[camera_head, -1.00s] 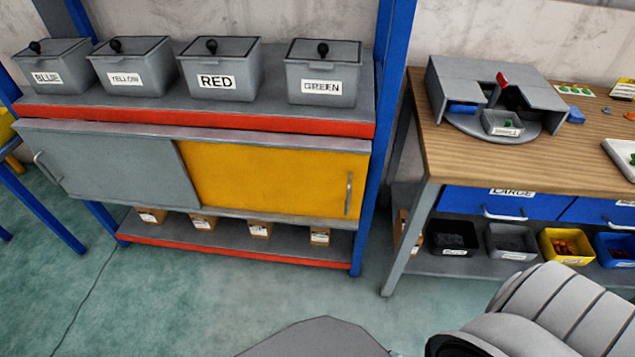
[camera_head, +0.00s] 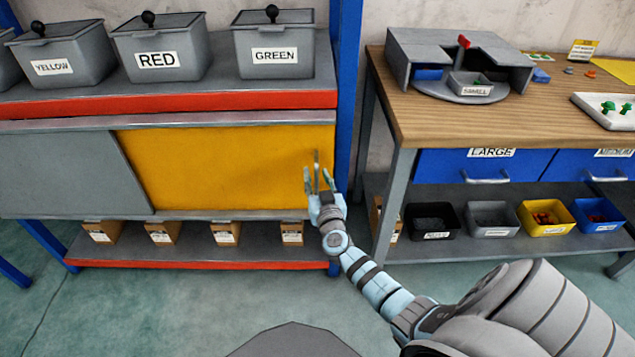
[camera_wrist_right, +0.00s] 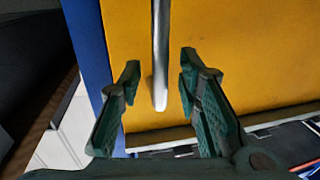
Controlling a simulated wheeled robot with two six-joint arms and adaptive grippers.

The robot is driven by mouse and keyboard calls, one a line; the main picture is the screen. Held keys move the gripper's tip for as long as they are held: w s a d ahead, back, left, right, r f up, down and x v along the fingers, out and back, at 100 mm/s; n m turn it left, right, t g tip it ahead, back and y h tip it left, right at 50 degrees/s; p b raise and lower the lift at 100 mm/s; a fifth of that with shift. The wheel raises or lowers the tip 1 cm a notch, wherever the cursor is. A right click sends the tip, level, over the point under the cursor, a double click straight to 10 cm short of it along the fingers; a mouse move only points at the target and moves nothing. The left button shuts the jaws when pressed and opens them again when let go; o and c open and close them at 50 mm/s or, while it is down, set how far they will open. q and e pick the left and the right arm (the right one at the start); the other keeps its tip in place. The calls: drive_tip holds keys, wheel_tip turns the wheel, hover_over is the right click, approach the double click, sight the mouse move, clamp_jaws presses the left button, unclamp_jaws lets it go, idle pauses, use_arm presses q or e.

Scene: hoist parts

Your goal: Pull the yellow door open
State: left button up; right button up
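The yellow door (camera_head: 230,165) is a sliding panel on the right of the cabinet, beside the grey door (camera_head: 65,175), whose edge meets it. Its upright metal handle (camera_head: 316,160) is near its right edge, partly hidden by my right gripper (camera_head: 318,181). In the right wrist view the handle (camera_wrist_right: 160,60) hangs between the two green fingers of my right gripper (camera_wrist_right: 158,85). The fingers are open, with a gap on either side of the handle's lower end. My left gripper is not in view.
Lidded grey bins (camera_head: 162,48) stand on the shelf above the doors. Small cardboard boxes (camera_head: 226,232) sit on the low shelf. A blue post (camera_head: 345,100) stands right of the yellow door, and a wooden workbench (camera_head: 440,125) is further right.

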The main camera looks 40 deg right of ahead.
drive_tip(key=shift+w+d, duration=0.2)
drive_tip(key=shift+w, duration=0.15)
clamp_jaws()
drive_tip(key=shift+a+r, duration=0.1)
drive_tip(key=shift+a, duration=0.05)
